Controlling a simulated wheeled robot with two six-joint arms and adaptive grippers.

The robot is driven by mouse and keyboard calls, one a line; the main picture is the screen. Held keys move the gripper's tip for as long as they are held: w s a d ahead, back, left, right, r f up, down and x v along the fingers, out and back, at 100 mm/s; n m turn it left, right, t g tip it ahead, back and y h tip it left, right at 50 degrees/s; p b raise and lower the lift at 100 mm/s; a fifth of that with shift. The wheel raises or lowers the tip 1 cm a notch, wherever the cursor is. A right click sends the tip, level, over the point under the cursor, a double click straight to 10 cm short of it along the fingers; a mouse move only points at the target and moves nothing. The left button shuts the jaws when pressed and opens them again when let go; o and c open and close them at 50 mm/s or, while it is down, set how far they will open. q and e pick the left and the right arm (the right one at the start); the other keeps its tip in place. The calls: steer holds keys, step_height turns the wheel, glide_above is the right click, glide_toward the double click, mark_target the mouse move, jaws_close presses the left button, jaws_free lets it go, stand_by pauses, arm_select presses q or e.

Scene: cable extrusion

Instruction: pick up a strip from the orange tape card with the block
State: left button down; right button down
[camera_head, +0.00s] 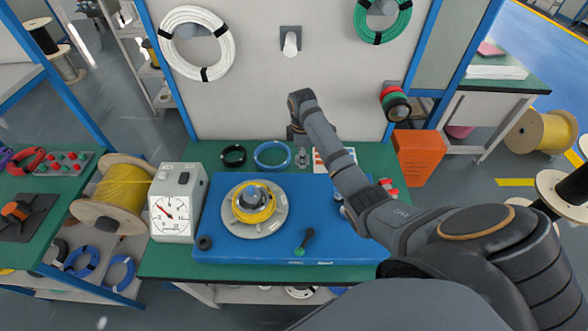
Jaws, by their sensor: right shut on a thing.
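My right arm reaches in from the lower right and bends down at the back of the bench. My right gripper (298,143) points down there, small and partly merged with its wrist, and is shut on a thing. A small grey piece (302,158) shows just under it; I cannot tell clearly whether this is the block. The tape card (318,160), white with orange-red strips, lies just right of the gripper, partly hidden behind my forearm. The gripper appears apart from the card. My left gripper is not in view.
A dial gauge box (172,216) stands left. Black (233,155) and blue (272,155) rings lie behind. An orange bin (420,157) stands right.

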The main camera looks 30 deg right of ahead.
steer(key=w+d+f, duration=0.2)
steer(key=w+d, duration=0.1)
steer(key=d, duration=0.9)
step_height(320, 180, down, 7)
steer(key=b, duration=0.7)
steer(key=shift+w+d+b, duration=0.1)
steer(key=shift+b, duration=0.3)
steer(key=shift+f+b, duration=0.35)
steer(key=shift+f, duration=0.3)
steer(key=shift+r, duration=0.1)
step_height(320, 180, up, 8)
steer(key=p, duration=0.8)
